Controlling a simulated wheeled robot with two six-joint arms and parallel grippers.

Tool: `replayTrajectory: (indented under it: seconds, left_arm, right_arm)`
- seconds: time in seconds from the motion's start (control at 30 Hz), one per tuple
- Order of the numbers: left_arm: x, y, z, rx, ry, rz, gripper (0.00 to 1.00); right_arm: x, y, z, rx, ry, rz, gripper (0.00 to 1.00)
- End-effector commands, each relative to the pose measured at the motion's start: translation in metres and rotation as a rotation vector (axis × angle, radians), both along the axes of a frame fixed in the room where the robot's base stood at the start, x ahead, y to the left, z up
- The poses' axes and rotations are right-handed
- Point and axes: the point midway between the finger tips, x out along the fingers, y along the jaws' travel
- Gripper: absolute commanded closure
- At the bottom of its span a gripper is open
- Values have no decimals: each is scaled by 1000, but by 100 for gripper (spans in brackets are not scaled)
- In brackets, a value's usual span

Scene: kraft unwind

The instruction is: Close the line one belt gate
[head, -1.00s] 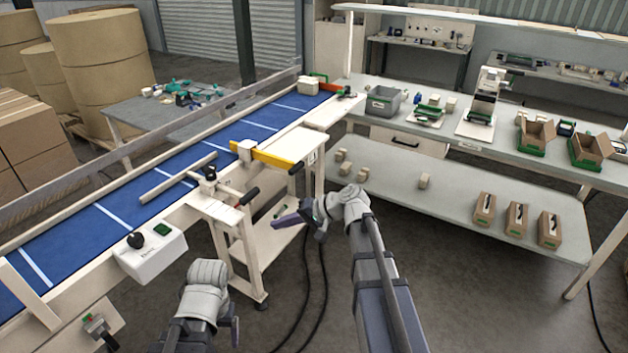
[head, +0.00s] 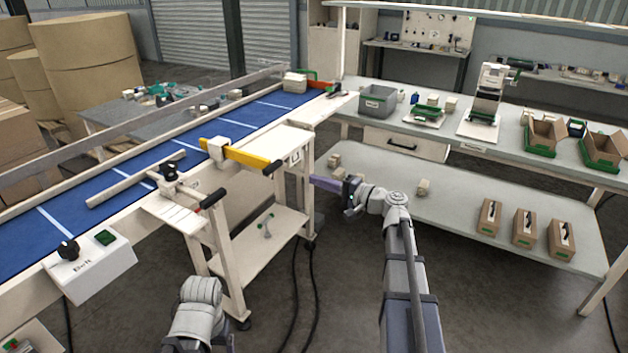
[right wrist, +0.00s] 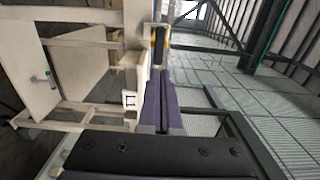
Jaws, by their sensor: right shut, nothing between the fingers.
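A yellow gate bar (head: 240,153) with a black handle (head: 273,167) is mounted at the near edge of the blue belt (head: 110,188). Its handle end sticks out over the near side. A pale bar (head: 135,178) lies over the belt further left, near a second black handle (head: 213,199). I cannot tell which is line one's gate. My right gripper (head: 318,182) is shut and empty, right of the yellow bar's handle and apart from it. In the right wrist view its closed fingers (right wrist: 159,110) point toward a black handle (right wrist: 160,55). My left gripper (head: 215,346) is mostly cut off at the bottom.
A control box (head: 92,262) with a black knob stands at the belt's near side. A white stand (head: 262,243) with a low shelf is below the gate. A workbench (head: 450,135) with a lower shelf (head: 460,205) fills the right. Cables (head: 295,290) lie on the floor.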

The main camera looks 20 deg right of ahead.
Motion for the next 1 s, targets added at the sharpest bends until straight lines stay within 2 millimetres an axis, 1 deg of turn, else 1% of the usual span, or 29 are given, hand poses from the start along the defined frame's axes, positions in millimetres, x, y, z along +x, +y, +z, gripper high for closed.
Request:
replayTrajectory:
  seconds: [0.03,0.2,0.4,0.5,0.7,1.0]
  left_arm:
    - [0,0,0,0,0,0,18]
    - [0,0,0,0,0,0,18]
    - [0,0,0,0,0,0,18]
    - [0,0,0,0,0,0,18]
    - [0,0,0,0,0,0,18]
    - [0,0,0,0,0,0,18]
  right_arm:
    - [11,7,0,0,0,4,100]
    - [39,29,0,-1,1,4,100]
    - [67,51,0,-1,0,3,100]
    - [77,60,0,-1,0,2,100]
    - [88,69,0,-1,0,1,100]
    - [90,70,0,-1,0,1,100]
